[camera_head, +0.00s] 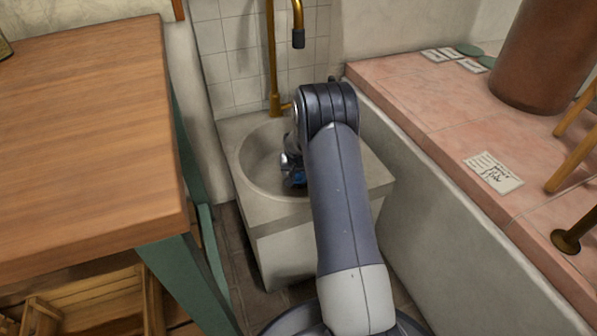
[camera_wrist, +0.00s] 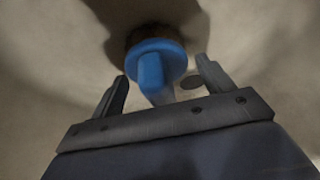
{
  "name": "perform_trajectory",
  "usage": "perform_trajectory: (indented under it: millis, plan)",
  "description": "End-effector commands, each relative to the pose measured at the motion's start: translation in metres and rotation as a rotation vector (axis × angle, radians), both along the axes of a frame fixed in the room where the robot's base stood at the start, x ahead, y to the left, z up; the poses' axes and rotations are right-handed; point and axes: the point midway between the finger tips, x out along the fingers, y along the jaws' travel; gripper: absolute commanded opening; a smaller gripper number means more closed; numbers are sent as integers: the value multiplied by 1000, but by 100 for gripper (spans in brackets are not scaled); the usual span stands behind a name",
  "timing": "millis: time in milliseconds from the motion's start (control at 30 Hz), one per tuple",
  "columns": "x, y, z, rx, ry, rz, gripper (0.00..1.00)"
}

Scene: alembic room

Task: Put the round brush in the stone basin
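The round brush (camera_wrist: 152,62) shows in the wrist view, with a blue handle and round collar and a dark brown bristle head beyond it. It is inside the stone basin (camera_head: 262,213), whose pale inner surface fills the wrist view around it. A bit of blue (camera_head: 298,181) shows over the bowl in the head view, beside my arm. My gripper (camera_wrist: 163,88) is open, with one finger on each side of the blue handle and a gap to each. In the head view my arm hides most of the gripper and part of the bowl.
A brass tap (camera_head: 298,38) hangs over the back of the basin. A wooden table (camera_head: 85,130) stands at the left. A pink-tiled ledge (camera_head: 430,120) runs along the right, with paper labels and a brown cylinder (camera_head: 545,55). A dark drain hole (camera_wrist: 191,82) shows in the basin.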

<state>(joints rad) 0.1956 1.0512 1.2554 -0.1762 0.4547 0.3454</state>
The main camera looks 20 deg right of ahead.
Motion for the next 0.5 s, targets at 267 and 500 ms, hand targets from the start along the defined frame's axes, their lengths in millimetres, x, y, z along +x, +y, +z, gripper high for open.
perform_trajectory:
  millis: [267,500]
  plan:
    - [0,0,2,0,0,0,76]
    - [-11,5,38,-1,-2,0,76]
